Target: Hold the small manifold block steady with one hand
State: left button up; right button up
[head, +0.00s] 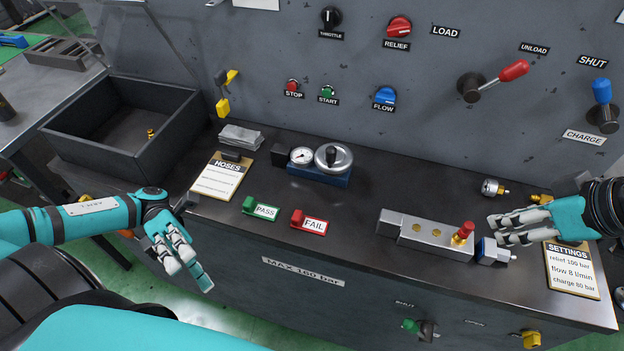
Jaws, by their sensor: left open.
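The small manifold block (425,236) is a silver bar lying on the dark bench at the right, with brass ports in its top. A brass fitting with a red cap (463,233) stands at its right end. A small silver and blue piece (491,252) sits at that end; I cannot tell whether it is attached. My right gripper (496,229) is just right of the block, above the blue piece, fingers extended and apart from the block. My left gripper (183,262) is open and empty in front of the bench's left front edge, far from the block.
A dark open bin (125,150) stands at the left with a small brass part inside. A gauge with a handwheel (333,158), PASS (262,211) and FAIL (311,223) tags and a SETTINGS card (572,270) lie on the bench. Levers (492,80) project from the panel behind.

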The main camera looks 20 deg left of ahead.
aim_at(389, 222)
pick_arm(q)
jog(key=w+d+f+m+t+y, duration=0.1)
jog(key=w+d+m+t, duration=0.1)
jog(key=w, duration=0.3)
jog(key=w+d+f+m+t+y, duration=0.1)
jog(key=w+d+m+t+y, duration=0.1)
jog(key=w, duration=0.4)
jog(key=w+d+f+m+t+y, duration=0.1)
jog(key=w+d+m+t+y, duration=0.1)
jog(key=w, duration=0.4)
jog(key=shift+d+f+m, duration=0.25)
jog(key=shift+d+m, duration=0.65)
jog(key=shift+m, duration=0.4)
jog(key=w+t, duration=0.1)
jog(key=w, duration=0.1)
jog(key=w+d+r+m+t, duration=0.1)
jog(key=w, duration=0.1)
jog(key=w+t, duration=0.1)
jog(key=w, duration=0.2)
jog(key=shift+d+r+m+y, duration=0.3)
jog(key=shift+r+y, duration=0.1)
jog(key=shift+w+r+t, duration=0.15)
jog(key=shift+w+t, duration=0.2)
jog(key=shift+t, duration=0.05)
jog(key=x, duration=1.7)
jog(key=shift+d+f, duration=0.15)
jog(key=shift+f, duration=0.15)
jog(key=c, duration=1)
jog(key=shift+c, duration=0.2)
